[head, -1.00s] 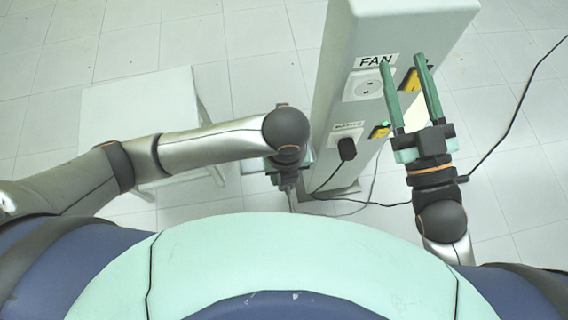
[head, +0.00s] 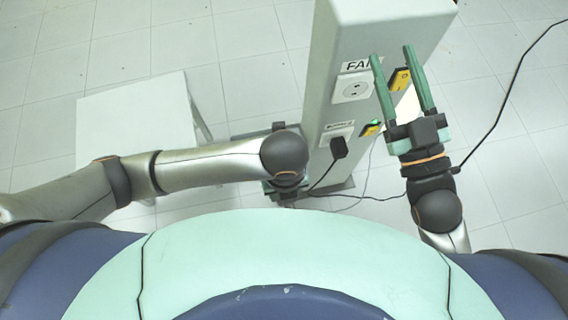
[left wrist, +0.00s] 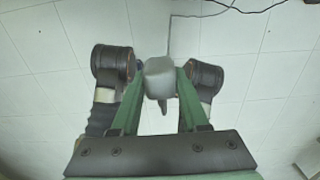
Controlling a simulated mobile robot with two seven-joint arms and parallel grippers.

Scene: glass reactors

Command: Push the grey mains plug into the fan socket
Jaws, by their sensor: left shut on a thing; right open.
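The fan socket (head: 354,87) is a white plate under the FAN label on the grey post, with its holes uncovered. The grey mains plug (left wrist: 160,80) is held between the green fingers of my left gripper (left wrist: 161,75) in the left wrist view. In the head view my left gripper (head: 255,130) is mostly hidden behind its own wrist, left of the post and apart from the socket; the plug is hidden there. My right gripper (head: 392,54) is open and empty, its fingers in front of the post's right side, close to the FAN label.
A black plug (head: 339,147) sits in the lower socket. Yellow switches (head: 400,79) (head: 371,128) are on the post; a green light shows by the lower one. A white table (head: 130,115) stands left. A black cable (head: 500,110) runs at right; cords lie by the post's foot.

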